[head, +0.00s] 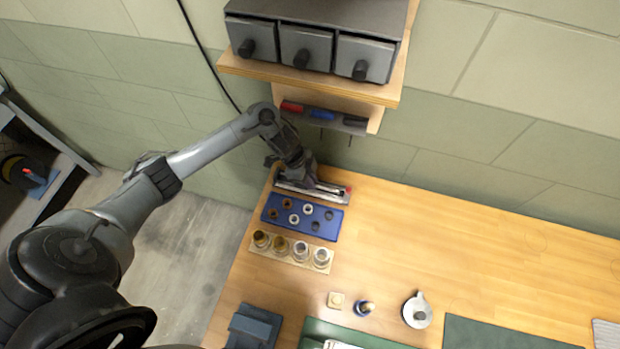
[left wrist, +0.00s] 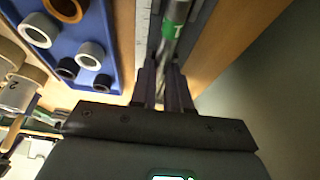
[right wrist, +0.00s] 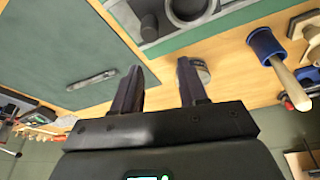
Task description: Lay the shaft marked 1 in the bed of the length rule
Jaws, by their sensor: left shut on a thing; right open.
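My left gripper (head: 303,182) is at the length rule (head: 330,195) at the back left of the bench. In the left wrist view my left gripper (left wrist: 164,90) is shut on a grey shaft (left wrist: 166,48). The shaft has a green band (left wrist: 175,14) with a pale mark that looks like a 1. It runs along the dark bed beside the rule's white scale (left wrist: 142,40); I cannot tell whether it touches the bed's floor. The fingers hide part of it. My right gripper (right wrist: 160,78) is open and empty in the right wrist view, away from the rule.
A blue tray of rings (head: 270,212) lies just in front of the rule, with a wooden block of cups (head: 252,246) before it. A shelf with drawers (head: 300,88) overhangs the back. The bench's right middle is clear.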

